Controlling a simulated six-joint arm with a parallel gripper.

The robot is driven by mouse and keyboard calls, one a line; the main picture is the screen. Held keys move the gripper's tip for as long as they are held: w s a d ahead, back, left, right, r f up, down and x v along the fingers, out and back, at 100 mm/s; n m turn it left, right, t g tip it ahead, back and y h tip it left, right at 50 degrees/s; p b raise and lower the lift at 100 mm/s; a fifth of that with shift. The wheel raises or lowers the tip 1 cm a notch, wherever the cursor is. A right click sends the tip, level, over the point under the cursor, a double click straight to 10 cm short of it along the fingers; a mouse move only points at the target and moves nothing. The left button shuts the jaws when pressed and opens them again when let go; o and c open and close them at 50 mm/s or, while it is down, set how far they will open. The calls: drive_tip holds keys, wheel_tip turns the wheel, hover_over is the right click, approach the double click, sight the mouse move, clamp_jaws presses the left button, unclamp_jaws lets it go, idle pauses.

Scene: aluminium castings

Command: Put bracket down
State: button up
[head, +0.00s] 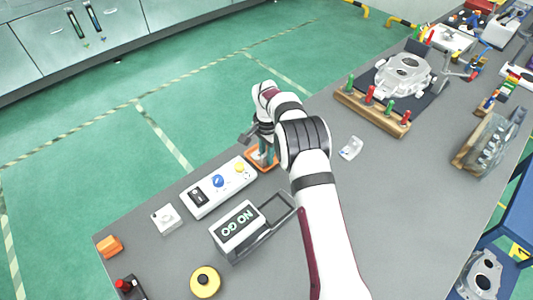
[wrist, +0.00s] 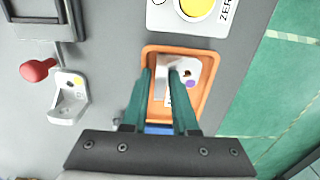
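A pale metal bracket (wrist: 187,73) with a hole and a purple dot is inside the orange-rimmed tray (wrist: 180,49) in the wrist view. Its upright flange stands between the green fingertips of my gripper (wrist: 161,74), which appear closed on it. Whether its base rests fully on the tray floor is hard to tell. In the head view my gripper (head: 265,152) points down into the orange tray (head: 264,170), and my arm hides the bracket there. A second, similar bracket (wrist: 68,97) lies on the grey table to the left in the wrist view.
The white box with blue and yellow buttons (head: 218,187) adjoins the tray. A NO GO bin (head: 238,228) stands in front. A wooden rack with colored pegs (head: 372,108) and a large casting (head: 405,72) are farther back. The table's far edge is close behind the tray.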

drive_tip(key=shift+o, duration=0.9)
drive_tip(key=s+d+r, duration=0.2)
drive_tip(key=r, duration=0.7)
drive_tip(key=s+d+r, duration=0.1)
drive_tip(key=s+r, duration=0.2)
drive_tip(key=r, duration=0.6)
drive_tip(key=s+d+r+n+y, duration=0.1)
drive_tip(key=s+d+r, duration=0.15)
drive_tip(key=s, duration=0.35)
drive_tip(key=s+d+r+n, duration=0.1)
drive_tip(key=s+d+r, duration=0.1)
drive_tip(key=s+r, duration=0.3)
drive_tip(key=s+d+f, duration=0.1)
drive_tip(key=s+f, duration=0.1)
drive_tip(key=s, duration=0.9)
drive_tip(key=s+d+f+n, duration=0.1)
drive_tip(key=s+f, duration=0.2)
drive_tip(key=s, duration=0.9)
drive_tip(key=shift+s+d+f+y, duration=0.25)
drive_tip(key=shift+d+f+y, duration=0.05)
drive_tip(key=shift+y, duration=0.1)
